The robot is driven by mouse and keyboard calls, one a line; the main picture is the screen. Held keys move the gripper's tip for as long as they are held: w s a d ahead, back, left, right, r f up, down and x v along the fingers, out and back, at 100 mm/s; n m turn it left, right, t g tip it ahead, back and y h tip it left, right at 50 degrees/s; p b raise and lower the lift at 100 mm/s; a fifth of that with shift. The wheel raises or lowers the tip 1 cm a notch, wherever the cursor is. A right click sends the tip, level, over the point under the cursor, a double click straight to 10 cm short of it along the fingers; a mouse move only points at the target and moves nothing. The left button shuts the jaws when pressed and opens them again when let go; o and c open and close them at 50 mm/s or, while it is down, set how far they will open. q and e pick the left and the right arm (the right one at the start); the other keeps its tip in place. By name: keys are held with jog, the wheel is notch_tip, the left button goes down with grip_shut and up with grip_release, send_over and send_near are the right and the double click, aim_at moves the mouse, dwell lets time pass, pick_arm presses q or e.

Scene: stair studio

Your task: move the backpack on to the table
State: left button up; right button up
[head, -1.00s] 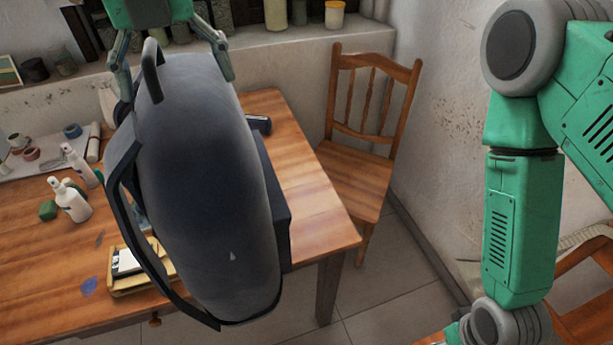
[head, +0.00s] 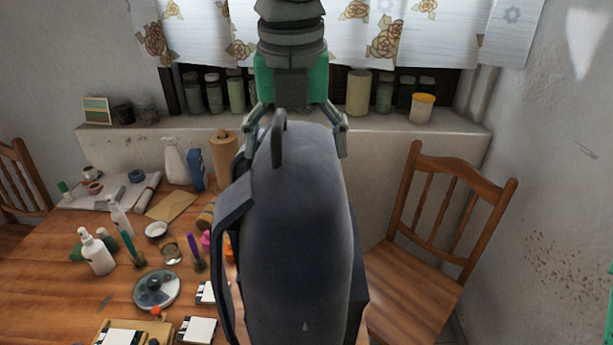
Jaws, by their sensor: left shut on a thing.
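The dark blue-grey backpack (head: 305,230) hangs upright in the middle of the head view, with its strap (head: 232,215) on its left side. My left gripper (head: 294,148) is at its top, with a finger on each side, shut on it near the top loop. The wooden table (head: 60,262) spreads behind and to the left of the backpack. The backpack hides the table's right part, and its own bottom runs out of the picture, so I cannot tell whether it touches the table.
The table's left part holds spray bottles (head: 97,252), a round palette (head: 156,289), notepads (head: 198,330) and a paper roll (head: 224,158). A wooden chair (head: 415,285) stands right of the backpack. A sill (head: 400,127) with jars runs along the back wall.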

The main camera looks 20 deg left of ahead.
pick_arm(q)
notch_tip(320, 180, down, 9)
jog(key=shift+d+b, duration=0.15)
jog(key=shift+b, duration=0.15)
jog(key=o, duration=1.6)
jog(key=shift+c, duration=0.2)
jog(key=r, duration=0.4)
jog(key=s+r, duration=0.1)
jog(key=r, duration=0.3)
jog(key=r+p, duration=0.1)
jog(key=r, duration=0.2)
jog(key=shift+s+d+r, duration=0.2)
jog(key=shift+s+r, duration=0.15)
jog(key=shift+r, duration=0.05)
